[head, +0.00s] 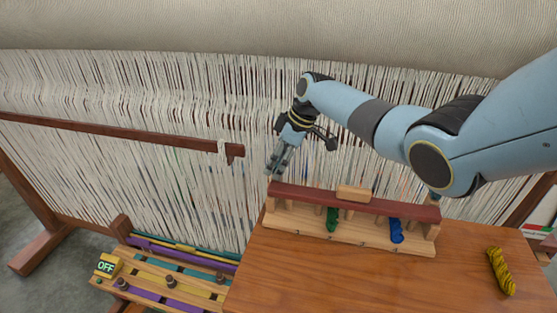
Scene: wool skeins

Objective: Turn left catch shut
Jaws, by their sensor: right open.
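A light wooden rack (345,232) stands on the table, with a dark red bar (310,196) along its top. A small wooden block (354,193) sits at the middle of the bar. My right gripper (274,172) is open and empty, pointing down just above the bar's left end. The left catch cannot be made out clearly; that end of the bar is small and close to my fingertips. I cannot tell whether they touch it. My left gripper is not in view.
A green skein (332,219) and a blue skein (396,231) are in the rack. A yellow skein (501,271) lies on the table (340,285) at right. A loom with white threads (130,100) stands behind.

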